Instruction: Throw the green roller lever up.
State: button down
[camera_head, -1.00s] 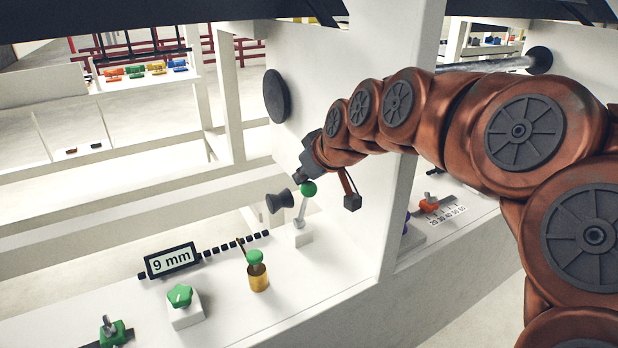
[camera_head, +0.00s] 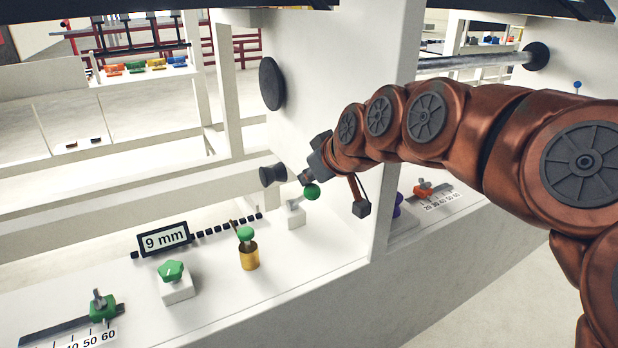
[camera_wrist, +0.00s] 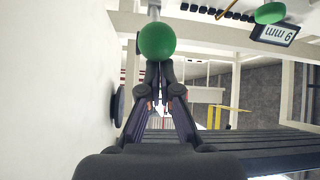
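The green roller lever (camera_head: 312,192) has a round green ball on a short pale shaft, rising from a white block beside the upright panel. The shaft leans to the right, with the ball low. The ball also shows large in the wrist view (camera_wrist: 157,41). My gripper (camera_head: 306,178) is at the ball's upper left in the head view and appears to touch it. In the wrist view my gripper's fingers (camera_wrist: 159,72) come together right at the ball's edge, with no clear gap. The ball is not between them. Whether they touch it is hard to tell.
A black spool-shaped knob (camera_head: 273,175) is left of the lever. The white panel (camera_head: 330,90) stands close behind. A green-topped brass piece (camera_head: 249,257), a green knob (camera_head: 171,271), a 9 mm display (camera_head: 164,240) and a green slider (camera_head: 103,307) line the shelf.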

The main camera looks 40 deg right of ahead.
jog(key=shift+s+a+f, duration=0.15)
jog(key=shift+s+f, duration=0.05)
jog(key=shift+f, duration=0.25)
jog(key=shift+s+a+f, duration=0.1)
jog(key=shift+s+f, duration=0.05)
jog(key=shift+f, duration=0.25)
notch_tip(320, 180, up, 12)
jog(key=shift+w+d+f, duration=0.2)
jog(key=shift+w, duration=0.1)
dwell(0.3)
jog(key=s+a+g+y+p, duration=0.1)
jog(key=s+a+g+p, duration=0.55)
jog(key=a+p, duration=0.7)
jog(key=s+a+r+m+g+p, duration=0.1)
jog(key=s+g+p, duration=0.3)
jog(key=s+p, duration=1.2)
jog(key=s+a, duration=0.1)
jog(key=s, duration=0.1)
jog(key=shift+s+r+g+h, duration=0.15)
jog(key=shift+s+g+h, duration=0.2)
jog(key=shift+s+h, duration=0.05)
